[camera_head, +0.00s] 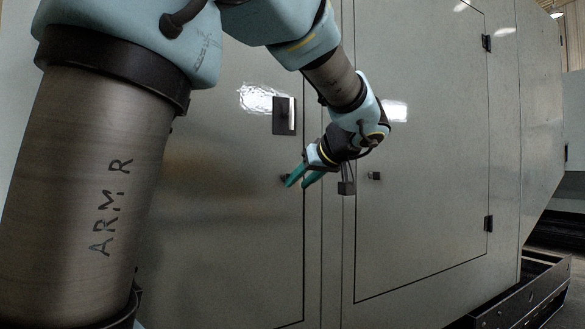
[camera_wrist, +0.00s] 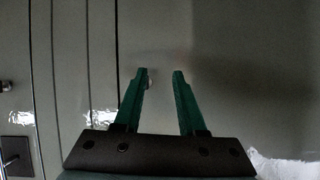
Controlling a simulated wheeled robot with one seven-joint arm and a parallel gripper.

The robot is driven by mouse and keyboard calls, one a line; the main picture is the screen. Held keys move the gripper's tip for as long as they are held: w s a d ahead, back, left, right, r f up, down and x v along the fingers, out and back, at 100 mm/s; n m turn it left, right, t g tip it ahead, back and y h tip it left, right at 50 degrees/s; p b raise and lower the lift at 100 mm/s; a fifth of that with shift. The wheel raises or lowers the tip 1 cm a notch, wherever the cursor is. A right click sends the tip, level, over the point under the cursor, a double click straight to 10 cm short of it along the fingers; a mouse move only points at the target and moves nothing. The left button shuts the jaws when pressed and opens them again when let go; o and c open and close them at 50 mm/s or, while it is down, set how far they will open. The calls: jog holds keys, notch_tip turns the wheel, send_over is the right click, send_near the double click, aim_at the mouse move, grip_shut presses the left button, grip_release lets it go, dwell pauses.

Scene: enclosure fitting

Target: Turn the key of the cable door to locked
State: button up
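A grey enclosure carries two doors. The left door (camera_head: 225,235) has a small dark key (camera_head: 284,179) near its right edge. The right door (camera_head: 425,210) has a small dark key (camera_head: 374,176) near its left edge. No label shows which is the cable door. My gripper (camera_head: 298,179) is at the left door's key, its teal fingers apart. In the wrist view, my gripper (camera_wrist: 160,74) is open. A small pale part of the key (camera_wrist: 149,76) shows beside the left fingertip, mostly hidden by it. I cannot tell whether they touch or how the key is turned.
A dark latch plate (camera_head: 284,117) sits above the key on the left door. Another dark plate (camera_wrist: 16,156) shows in the wrist view. Hinges (camera_head: 488,223) line the right door's far edge. A black ledge (camera_head: 522,300) juts out at lower right.

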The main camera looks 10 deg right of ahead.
notch_tip(320, 180, up, 5)
jog(key=s+d+t, duration=0.1)
jog(key=d+t, duration=0.1)
jog(key=d, duration=0.1)
jog(key=p+x, duration=0.1)
jog(key=x, duration=0.9)
jog(key=shift+w+a+f+n+p, duration=0.2)
jog(key=shift+f+n+p, duration=0.1)
jog(key=shift+f+n, duration=0.1)
grip_shut()
